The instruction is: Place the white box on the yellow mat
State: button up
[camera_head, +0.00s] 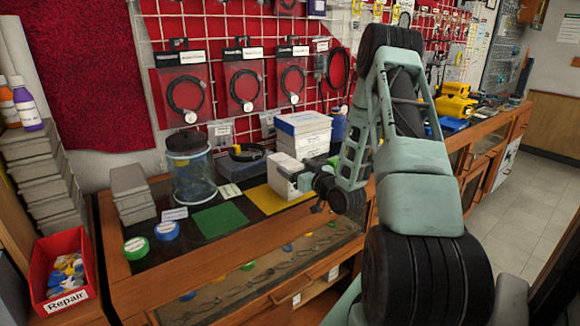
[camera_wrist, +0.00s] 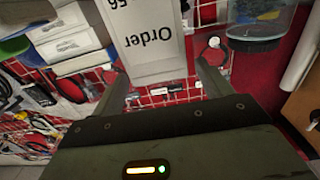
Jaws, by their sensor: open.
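The white box (camera_head: 284,173) is at the yellow mat (camera_head: 262,199), upright, and covers part of it in the head view. I cannot tell from this angle whether its base fully rests on the mat. My gripper (camera_head: 311,184) is at the box's right side in the head view. Its jaws are open, with a finger on each side of the box.
A stack of white boxes (camera_head: 303,133) stands just behind. A clear blue-tinted container (camera_head: 192,172) and a green mat (camera_head: 220,219) are to the left. Grey boxes (camera_head: 131,192) and green and blue round items (camera_head: 167,231) are further left.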

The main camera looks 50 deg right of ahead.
jog(key=b+v, duration=0.1)
jog(key=v, duration=0.7)
jog(key=shift+s, duration=0.15)
dwell(0.3)
